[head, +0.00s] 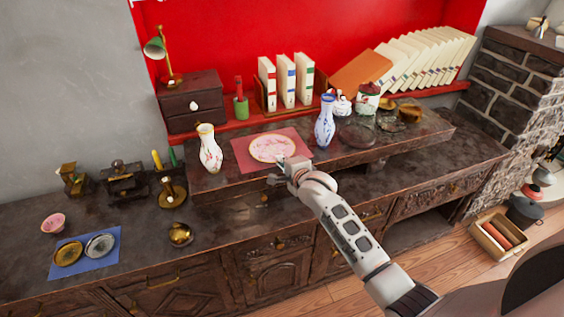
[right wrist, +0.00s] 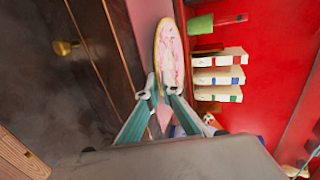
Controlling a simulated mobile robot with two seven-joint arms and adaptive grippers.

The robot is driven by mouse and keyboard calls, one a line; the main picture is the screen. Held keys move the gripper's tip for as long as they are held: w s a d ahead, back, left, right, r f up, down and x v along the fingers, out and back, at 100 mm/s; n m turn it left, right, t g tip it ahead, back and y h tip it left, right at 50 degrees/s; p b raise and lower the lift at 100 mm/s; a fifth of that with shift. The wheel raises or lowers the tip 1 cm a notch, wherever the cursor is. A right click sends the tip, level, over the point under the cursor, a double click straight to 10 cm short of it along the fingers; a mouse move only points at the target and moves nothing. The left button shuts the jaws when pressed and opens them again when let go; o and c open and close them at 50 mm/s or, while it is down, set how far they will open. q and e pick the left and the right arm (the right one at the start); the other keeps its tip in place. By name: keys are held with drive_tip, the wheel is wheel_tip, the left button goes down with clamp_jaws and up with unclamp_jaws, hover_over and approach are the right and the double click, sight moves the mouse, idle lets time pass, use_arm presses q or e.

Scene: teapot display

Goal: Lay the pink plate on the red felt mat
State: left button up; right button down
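The pink plate (head: 272,148) lies on the red felt mat (head: 242,157) on the raised shelf of the sideboard. It has a floral pattern and a gold rim. The plate also shows at a steep slant in the right wrist view (right wrist: 170,50). My right gripper (head: 281,172) is at the plate's near edge. In the right wrist view its two fingertips (right wrist: 161,86) are apart, one on each side of the near rim; whether either touches the rim is unclear. My left gripper is not in view.
A white floral vase (head: 210,150) stands left of the mat and a blue-and-white vase (head: 325,122) stands right of it. Books (head: 286,82) stand behind. A blue mat (head: 85,252) with two dishes lies at the far left.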

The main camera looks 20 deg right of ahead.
drive_tip(key=c, duration=2.5)
unclamp_jaws()
drive_tip(key=shift+c, duration=0.2)
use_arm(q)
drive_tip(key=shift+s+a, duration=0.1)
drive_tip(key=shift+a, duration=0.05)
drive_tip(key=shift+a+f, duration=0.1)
use_arm(e)
drive_tip(key=shift+r, duration=0.1)
drive_tip(key=shift+s, duration=0.25)
drive_tip(key=a+v, duration=0.1)
drive_tip(key=v, duration=1)
drive_tip(key=s+f+n+g, duration=0.1)
drive_tip(key=s+f+n, duration=0.9)
drive_tip(key=s, duration=0.4)
drive_tip(key=s+f+n+g+y, duration=0.1)
drive_tip(key=s+f+n+g, duration=0.1)
drive_tip(key=s+f+n, duration=0.9)
drive_tip(key=s+f, duration=0.2)
drive_tip(key=s, duration=0.2)
drive_tip(key=shift+a, duration=0.2)
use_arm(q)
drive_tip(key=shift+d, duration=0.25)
use_arm(e)
drive_tip(key=shift+s, duration=0.1)
